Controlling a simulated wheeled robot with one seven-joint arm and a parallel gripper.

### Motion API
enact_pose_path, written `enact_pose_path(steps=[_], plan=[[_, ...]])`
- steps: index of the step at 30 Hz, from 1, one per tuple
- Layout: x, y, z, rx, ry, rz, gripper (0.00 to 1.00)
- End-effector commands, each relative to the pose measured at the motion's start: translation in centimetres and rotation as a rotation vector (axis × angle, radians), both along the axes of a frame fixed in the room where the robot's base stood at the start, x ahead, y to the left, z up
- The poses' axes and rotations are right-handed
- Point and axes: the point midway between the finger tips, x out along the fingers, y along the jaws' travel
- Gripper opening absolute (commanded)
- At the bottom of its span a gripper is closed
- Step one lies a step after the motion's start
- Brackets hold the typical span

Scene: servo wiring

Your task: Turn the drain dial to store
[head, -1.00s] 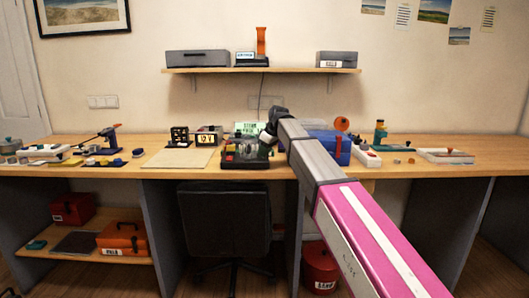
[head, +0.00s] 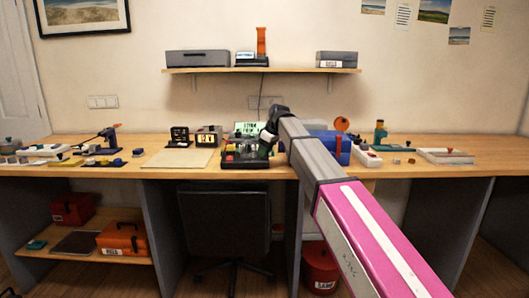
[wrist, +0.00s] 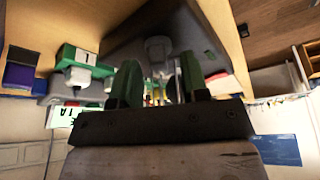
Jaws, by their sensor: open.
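A dark bench unit (head: 245,158) with red, yellow and green parts stands at the middle front of the desk in the head view. My gripper (head: 266,142) is at its right side, small and partly merged with it. In the wrist view my gripper (wrist: 160,88) has its two green fingers apart, with a gap between them. A grey round knob-like part (wrist: 158,47) on a dark grey body shows beyond the gap; I cannot tell if it is the drain dial. Small pale and yellow parts show between the fingers. No dial label or setting is readable.
A lit green-white sign (head: 247,128) stands behind the unit. A blue box (head: 333,147) is right of my arm, and a beige mat (head: 178,158) lies left of the unit. In the wrist view a green block with a white label (wrist: 82,57) is left of the fingers.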

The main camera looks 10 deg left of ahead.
Motion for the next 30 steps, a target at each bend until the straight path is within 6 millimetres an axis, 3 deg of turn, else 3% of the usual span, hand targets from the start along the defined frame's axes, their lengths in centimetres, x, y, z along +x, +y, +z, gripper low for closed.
enact_pose_path(steps=[15, 21, 30], plan=[[-0.8, -3.2, 8.0, 0.001, -0.002, 0.001, 0.41], [-1.0, -3.7, 9.3, 0.000, 0.000, 0.001, 0.41], [-1.0, -3.8, 9.4, 0.000, 0.000, 0.001, 0.41]])
